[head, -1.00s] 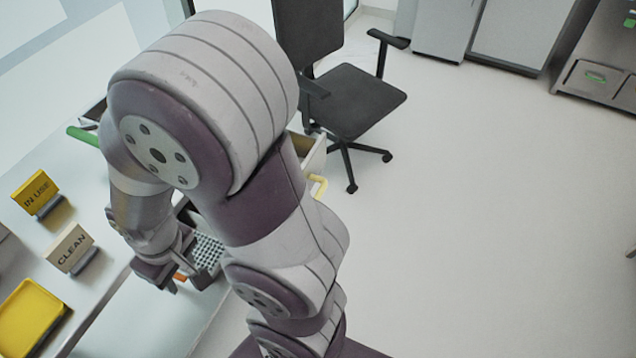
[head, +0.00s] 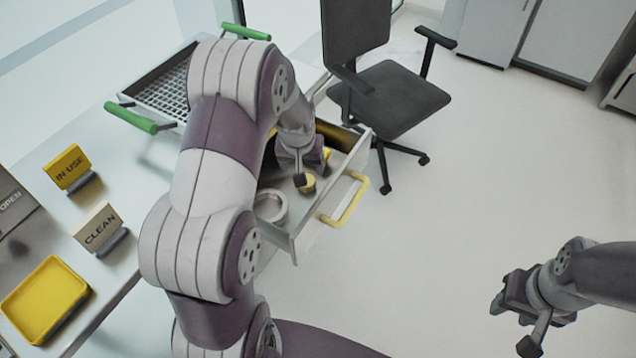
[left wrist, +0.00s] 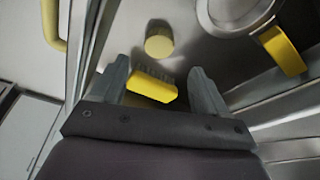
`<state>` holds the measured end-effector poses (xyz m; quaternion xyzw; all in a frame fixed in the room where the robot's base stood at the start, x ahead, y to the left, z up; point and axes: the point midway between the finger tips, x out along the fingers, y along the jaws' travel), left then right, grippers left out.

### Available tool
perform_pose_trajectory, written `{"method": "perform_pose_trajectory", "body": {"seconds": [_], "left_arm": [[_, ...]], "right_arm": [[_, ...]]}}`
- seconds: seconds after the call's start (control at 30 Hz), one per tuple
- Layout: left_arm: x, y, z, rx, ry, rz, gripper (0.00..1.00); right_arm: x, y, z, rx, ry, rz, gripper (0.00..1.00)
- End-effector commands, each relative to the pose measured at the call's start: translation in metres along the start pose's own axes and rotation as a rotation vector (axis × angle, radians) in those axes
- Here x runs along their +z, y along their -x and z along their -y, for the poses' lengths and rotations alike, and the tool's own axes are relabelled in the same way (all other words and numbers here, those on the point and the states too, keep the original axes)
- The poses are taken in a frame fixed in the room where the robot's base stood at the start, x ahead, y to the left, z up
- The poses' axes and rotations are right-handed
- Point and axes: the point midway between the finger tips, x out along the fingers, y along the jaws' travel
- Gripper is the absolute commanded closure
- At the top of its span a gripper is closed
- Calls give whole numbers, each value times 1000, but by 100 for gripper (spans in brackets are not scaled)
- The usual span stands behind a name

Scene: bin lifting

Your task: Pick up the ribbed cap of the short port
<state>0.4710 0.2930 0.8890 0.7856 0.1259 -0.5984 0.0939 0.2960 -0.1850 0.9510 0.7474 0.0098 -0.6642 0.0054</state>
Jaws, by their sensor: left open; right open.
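A round yellow cap (left wrist: 158,42) lies in the open drawer, just beyond the fingertips of my left gripper (left wrist: 160,72) in the left wrist view; ribs on it are too small to tell. In the head view a small round yellow piece (head: 308,184) shows beside my left gripper (head: 299,178). My left gripper is open, pointing down into the drawer. My right gripper (head: 513,327) is open and empty over the floor at the right.
The drawer (head: 297,238) has a yellow handle (head: 346,200) and holds a white ring (head: 271,206). A green-handled basket (head: 160,92), signs and a yellow tray (head: 45,298) are on the counter. A chair (head: 390,98) stands behind.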

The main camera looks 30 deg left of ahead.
Motion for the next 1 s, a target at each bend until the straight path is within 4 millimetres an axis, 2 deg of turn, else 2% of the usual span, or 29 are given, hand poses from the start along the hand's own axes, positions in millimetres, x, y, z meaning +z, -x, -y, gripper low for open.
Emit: {"method": "perform_pose_trajectory", "body": {"seconds": [0.1, 0.27, 0.47, 0.57, 0.73, 0.77, 0.9, 0.93, 1.0], "left_arm": [[0, -23, 0, 0, 0, 2, 25], [1, -41, 0, 0, 0, 1, 25], [2, -78, 1, 1, 0, 0, 25], [2, -85, 1, 1, -1, -1, 25], [2, -85, 1, 1, -1, -2, 25], [2, -85, 1, 1, -1, -2, 28], [2, -85, 1, 1, -1, -2, 74], [2, -85, 1, 1, -1, -2, 81], [2, -85, 1, 1, -1, -2, 81]], "right_arm": [[0, 0, 0, 0, 0, 0, 57], [0, 1, 0, 0, 0, 0, 57], [0, 3, 0, 0, 0, 0, 57], [0, 3, 0, 0, 0, 0, 57], [0, 3, 0, 0, 0, 0, 57], [0, 3, 0, 0, 0, 0, 57], [0, 3, 0, 0, 0, 0, 57], [0, 3, 0, 0, 0, 0, 57], [0, 3, 0, 0, 0, 0, 57]]}}
